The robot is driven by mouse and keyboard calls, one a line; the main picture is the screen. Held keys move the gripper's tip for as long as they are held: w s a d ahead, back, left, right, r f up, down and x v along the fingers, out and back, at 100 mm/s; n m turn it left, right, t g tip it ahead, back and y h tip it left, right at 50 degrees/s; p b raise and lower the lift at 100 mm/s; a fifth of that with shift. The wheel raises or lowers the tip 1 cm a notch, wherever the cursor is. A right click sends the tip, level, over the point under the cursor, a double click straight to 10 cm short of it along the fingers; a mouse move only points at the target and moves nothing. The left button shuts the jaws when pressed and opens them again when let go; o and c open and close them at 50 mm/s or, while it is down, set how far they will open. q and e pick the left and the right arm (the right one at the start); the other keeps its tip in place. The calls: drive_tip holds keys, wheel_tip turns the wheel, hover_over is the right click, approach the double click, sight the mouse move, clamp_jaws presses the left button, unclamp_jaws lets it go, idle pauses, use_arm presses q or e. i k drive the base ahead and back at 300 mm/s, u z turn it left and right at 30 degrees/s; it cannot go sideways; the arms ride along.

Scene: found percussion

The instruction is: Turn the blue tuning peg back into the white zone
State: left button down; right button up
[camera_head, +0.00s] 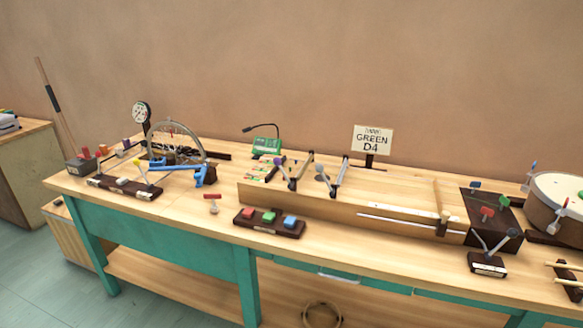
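A blue peg-like knob (476,184) stands at the back of a dark sloped box (482,204) on the right of the bench. A green knob (504,200) and a red knob (487,212) stand on the same box. I take the blue one as the blue tuning peg, but its turn angle is too small to read. No white zone can be made out beside it. Neither of my grippers is in view.
The wooden bench (345,246) has teal legs. A sign reading GREEN D4 (371,140) stands behind. A long wooden box (330,207), a block holder (262,228), a drum (560,195) and a small lever stand (487,264) crowd the top. The front left-middle is mostly clear.

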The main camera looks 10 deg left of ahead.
sight(475, 184)
drive_tip(key=z, duration=2)
drive_tip(key=i, duration=1.55)
drive_tip(key=u, duration=2.5)
